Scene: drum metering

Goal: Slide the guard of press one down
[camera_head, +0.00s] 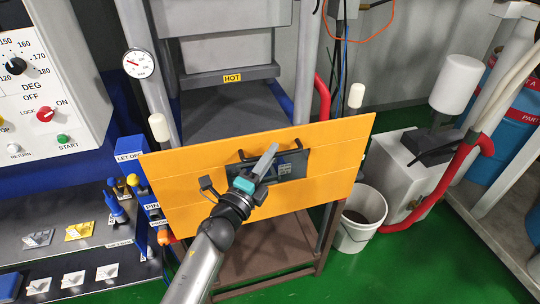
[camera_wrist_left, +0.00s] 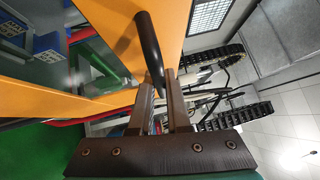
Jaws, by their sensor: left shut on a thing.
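The guard of the press is a wide orange panel (camera_head: 215,155) in front of the press, slightly tilted in the head view. It also fills the upper left of the left wrist view (camera_wrist_left: 115,30). A dark bar handle (camera_wrist_left: 149,45) stands off the panel and runs between my left gripper's fingers (camera_wrist_left: 162,92). In the head view, my left gripper (camera_head: 262,168) is shut on this handle at the middle of the panel, covering part of it. A dark plate (camera_head: 293,167) sits behind the fingers. My right gripper is in neither view.
Above the guard is a press platen labelled HOT (camera_head: 232,77). A control box (camera_head: 60,75) and a dark shelf with small parts (camera_head: 60,245) stand at left. A white bucket (camera_head: 360,220) and red hose (camera_head: 440,190) are at right. Green floor shows around them.

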